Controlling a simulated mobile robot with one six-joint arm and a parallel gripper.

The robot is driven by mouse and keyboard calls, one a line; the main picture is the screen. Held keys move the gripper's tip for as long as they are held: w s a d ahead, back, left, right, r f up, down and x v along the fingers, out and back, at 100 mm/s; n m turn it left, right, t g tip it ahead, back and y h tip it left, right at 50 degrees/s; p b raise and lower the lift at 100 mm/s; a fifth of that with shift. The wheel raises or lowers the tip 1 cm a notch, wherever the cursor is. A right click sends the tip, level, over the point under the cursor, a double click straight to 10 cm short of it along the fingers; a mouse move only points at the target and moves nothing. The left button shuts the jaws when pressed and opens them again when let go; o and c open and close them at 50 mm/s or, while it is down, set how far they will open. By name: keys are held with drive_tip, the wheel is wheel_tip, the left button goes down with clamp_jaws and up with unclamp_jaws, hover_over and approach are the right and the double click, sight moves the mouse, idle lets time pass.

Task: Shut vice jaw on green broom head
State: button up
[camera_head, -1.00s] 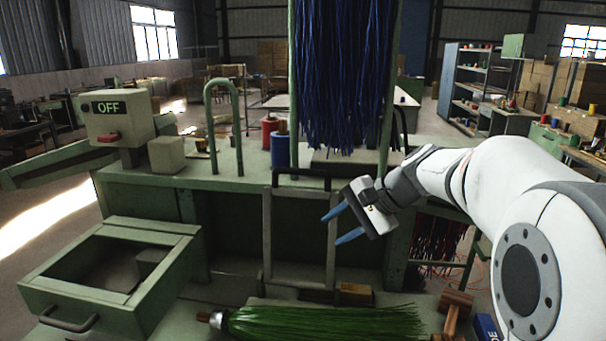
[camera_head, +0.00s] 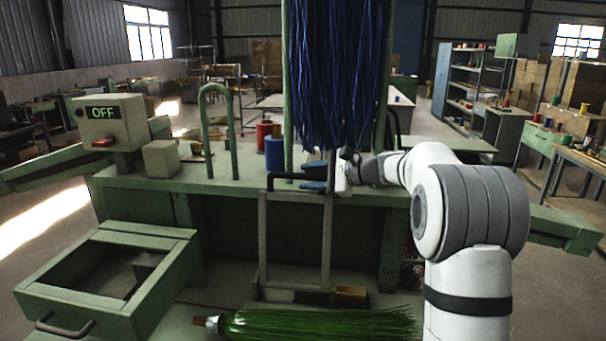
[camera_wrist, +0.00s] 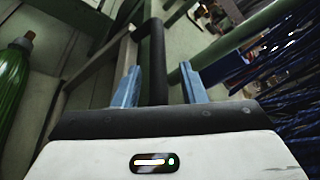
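The green broom head (camera_head: 320,323) lies on its side low at the front, its metal and wooden end to the left. Part of it also shows at the left edge of the wrist view (camera_wrist: 12,85). Behind it stands a grey upright frame (camera_head: 262,240) topped by a black bar (camera_head: 285,177); I cannot tell for sure whether this is the vice jaw. My gripper (camera_head: 313,175) is at the right end of the bar. In the wrist view the black bar (camera_wrist: 157,55) runs between the two blue fingers, with a gap on each side, so the gripper is open around it.
Blue bristles (camera_head: 335,75) hang just above my gripper between green posts. A switch box reading OFF (camera_head: 112,122), a green hoop (camera_head: 233,130) and red and blue spools stand on the bench. An open green drawer (camera_head: 160,235) is at lower left.

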drive_tip(key=shift+w+a+f, duration=0.15)
drive_tip(key=shift+a, duration=0.25)
drive_tip(key=shift+c, duration=0.4)
clamp_jaws()
